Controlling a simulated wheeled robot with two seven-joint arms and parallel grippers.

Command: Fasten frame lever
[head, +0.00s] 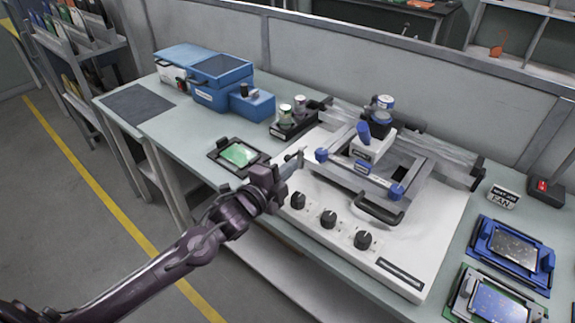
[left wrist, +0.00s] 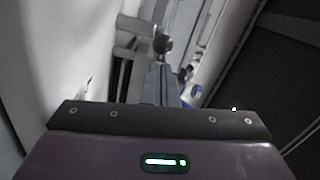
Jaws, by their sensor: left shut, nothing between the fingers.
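A white machine (head: 330,238) stands on the bench with a grey metal frame (head: 348,178) on top. The frame has a blue knob at its left corner (head: 322,155), another at its front right (head: 397,191) and a black handle (head: 380,210) in front. My left gripper (head: 299,157) is shut and empty, just left of the left blue knob, apparently apart from it. In the left wrist view the gripper (left wrist: 161,75) points at blurred grey metal parts and a round dark end (left wrist: 162,43). I cannot tell whether it touches them. My right gripper is not in view.
Several black dials (head: 329,219) line the machine's front. A black holder with a green board (head: 238,154) lies left of it. Blue boxes (head: 218,80) stand at the back left. Blue and green board trays (head: 510,250) lie at the right. A grey partition borders the bench's back.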

